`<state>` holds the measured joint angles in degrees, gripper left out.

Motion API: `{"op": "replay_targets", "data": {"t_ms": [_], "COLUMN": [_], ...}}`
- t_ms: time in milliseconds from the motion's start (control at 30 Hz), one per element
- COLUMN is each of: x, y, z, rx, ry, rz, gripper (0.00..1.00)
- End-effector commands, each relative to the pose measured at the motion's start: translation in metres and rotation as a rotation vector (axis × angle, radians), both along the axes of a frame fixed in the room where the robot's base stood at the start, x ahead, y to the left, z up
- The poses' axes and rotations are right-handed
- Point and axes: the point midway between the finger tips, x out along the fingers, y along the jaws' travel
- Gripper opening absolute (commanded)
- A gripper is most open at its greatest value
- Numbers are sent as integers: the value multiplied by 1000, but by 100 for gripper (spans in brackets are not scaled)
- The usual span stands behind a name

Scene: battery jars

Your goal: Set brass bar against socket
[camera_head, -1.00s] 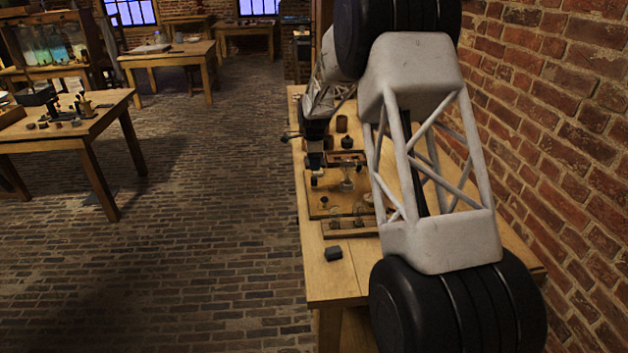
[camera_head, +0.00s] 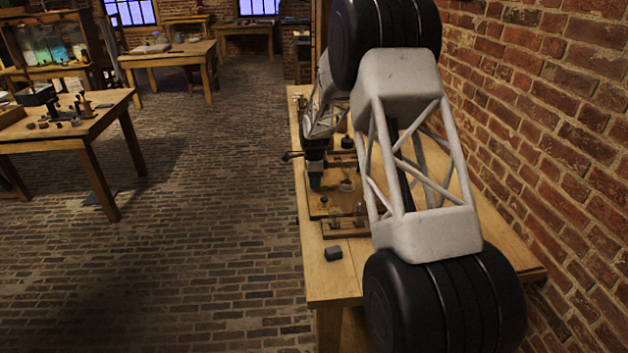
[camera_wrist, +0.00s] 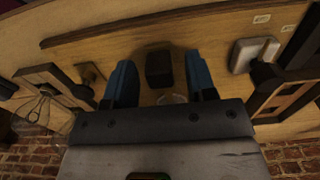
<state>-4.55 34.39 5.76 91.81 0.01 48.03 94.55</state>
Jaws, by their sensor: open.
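I cannot pick out the brass bar or the socket with certainty in either view. My gripper (camera_wrist: 160,82) is open in the wrist view, its two blue fingers apart. A dark block (camera_wrist: 158,67) shows between and beyond the fingertips; I cannot tell its depth or whether anything touches it. A pale round thing (camera_wrist: 172,98) shows partly below it, at the gripper's edge. In the head view my gripper (camera_head: 315,182) is small and dark over the wooden apparatus board (camera_head: 320,208). My arm hides much of the bench.
A dark block (camera_head: 334,254) lies on the bench (camera_head: 328,286) near its front left. A grey metal piece (camera_wrist: 252,54) and wooden frames flank the gripper in the wrist view. A brick wall (camera_head: 560,150) runs along the right. The bench's front left is mostly clear.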

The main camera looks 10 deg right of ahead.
Motion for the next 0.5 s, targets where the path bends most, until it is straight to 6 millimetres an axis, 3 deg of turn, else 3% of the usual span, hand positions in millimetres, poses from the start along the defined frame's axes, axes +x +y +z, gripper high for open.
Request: {"op": "replay_targets", "data": {"t_ms": [333,500], "x": [0,0], "y": [0,0], "z": [-2,-2], "rx": [0,0], "ry": [0,0], "rz": [0,0], "gripper": [51,25]}}
